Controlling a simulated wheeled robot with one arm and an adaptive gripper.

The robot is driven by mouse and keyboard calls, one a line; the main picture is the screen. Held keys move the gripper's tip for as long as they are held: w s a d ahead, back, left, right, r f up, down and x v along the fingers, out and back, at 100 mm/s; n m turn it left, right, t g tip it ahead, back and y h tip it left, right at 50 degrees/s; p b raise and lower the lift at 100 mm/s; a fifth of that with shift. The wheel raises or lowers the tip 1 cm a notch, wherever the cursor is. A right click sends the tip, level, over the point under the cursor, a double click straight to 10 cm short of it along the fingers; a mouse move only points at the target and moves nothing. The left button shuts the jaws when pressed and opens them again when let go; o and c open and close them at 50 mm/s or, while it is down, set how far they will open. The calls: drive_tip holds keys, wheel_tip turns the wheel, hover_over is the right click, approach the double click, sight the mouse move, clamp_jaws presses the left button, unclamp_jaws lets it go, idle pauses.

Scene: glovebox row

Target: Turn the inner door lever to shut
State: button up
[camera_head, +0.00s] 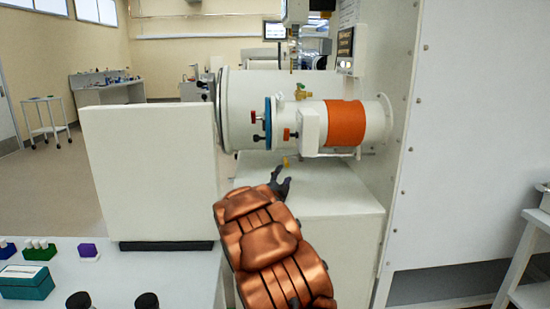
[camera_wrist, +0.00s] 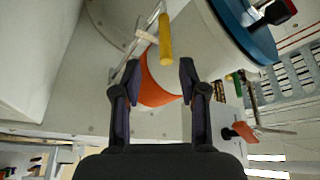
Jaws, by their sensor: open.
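A white cylindrical antechamber (camera_head: 340,118) with an orange band (camera_head: 346,123) runs sideways into the glovebox wall. A yellow-handled lever (camera_wrist: 165,40) hangs from it in the wrist view, and its yellow end (camera_head: 286,161) shows small in the head view. Red handles (camera_head: 289,134) with dark ends are on the cylinder's left part; a red handle also shows in the wrist view (camera_wrist: 243,132). No label tells which lever is the inner door's. My gripper (camera_wrist: 159,70) is open and empty, its fingertips just short of the yellow handle, apart from it as far as I can see.
A white cabinet (camera_head: 300,190) stands below the cylinder, close to my gripper. A large white panel (camera_head: 148,170) stands at left. A bench (camera_head: 165,275) with a teal rack (camera_head: 27,283) is at the front left. The floor beyond is open.

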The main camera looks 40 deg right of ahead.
sight(287, 164)
drive_tip(key=shift+w+p+x, duration=0.15)
drive_tip(key=shift+p+x, duration=0.25)
drive_tip(key=shift+x, duration=1.7)
drive_tip(key=shift+w+p+x, duration=0.15)
drive_tip(key=shift+p+x, duration=0.2)
drive_tip(key=shift+x, duration=1.8)
drive_tip(key=shift+a+r, duration=0.1)
drive_tip(key=shift+a, duration=0.1)
clamp_jaws()
